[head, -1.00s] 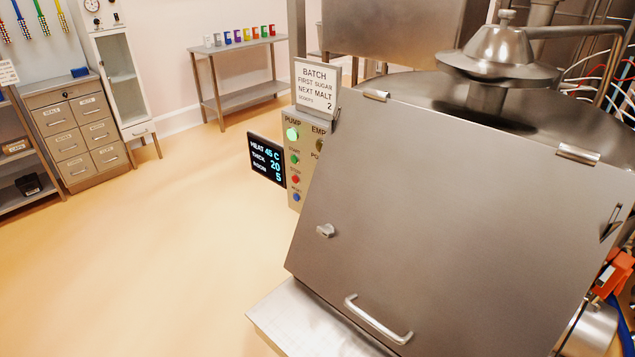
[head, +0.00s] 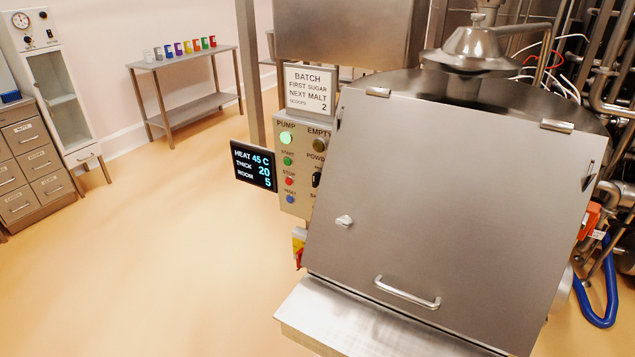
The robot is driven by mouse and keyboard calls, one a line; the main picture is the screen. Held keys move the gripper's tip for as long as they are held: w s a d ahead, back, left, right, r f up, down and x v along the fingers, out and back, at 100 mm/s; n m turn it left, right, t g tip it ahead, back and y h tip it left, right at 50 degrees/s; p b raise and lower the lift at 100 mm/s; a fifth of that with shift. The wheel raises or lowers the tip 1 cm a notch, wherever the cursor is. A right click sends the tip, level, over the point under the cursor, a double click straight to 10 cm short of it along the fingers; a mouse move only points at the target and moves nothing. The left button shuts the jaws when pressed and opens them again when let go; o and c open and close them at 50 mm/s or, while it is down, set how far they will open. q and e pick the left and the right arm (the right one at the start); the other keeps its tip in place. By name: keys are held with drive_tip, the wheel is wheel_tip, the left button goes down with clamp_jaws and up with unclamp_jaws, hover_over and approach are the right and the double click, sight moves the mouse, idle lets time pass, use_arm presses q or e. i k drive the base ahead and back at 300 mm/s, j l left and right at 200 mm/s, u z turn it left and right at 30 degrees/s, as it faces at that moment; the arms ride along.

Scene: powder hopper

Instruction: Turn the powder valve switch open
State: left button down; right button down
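A control panel (head: 298,205) stands left of a large steel hopper lid, facing me. It carries a lit green PUMP lamp (head: 285,137), a dark EMPTY lamp (head: 319,145), and green, red and blue buttons below. The steel lid (head: 450,200) has a knob (head: 344,221) and a bar handle (head: 407,292). Neither of my grippers is in view.
A display (head: 254,165) reads heat 45 C, thick 20, room 5. A batch sign (head: 310,90) stands on the panel. A steel ledge (head: 370,325) juts out below the lid. A blue hose (head: 597,315) lies at right. The floor (head: 150,270) at left is clear.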

sight(316, 177)
drive_tip(key=i+j+z, duration=0.2)
drive_tip(key=i+j, duration=0.15)
drive_tip(key=i+j+z, duration=0.2)
drive_tip(key=i+j, duration=0.15)
drive_tip(key=j, duration=0.25)
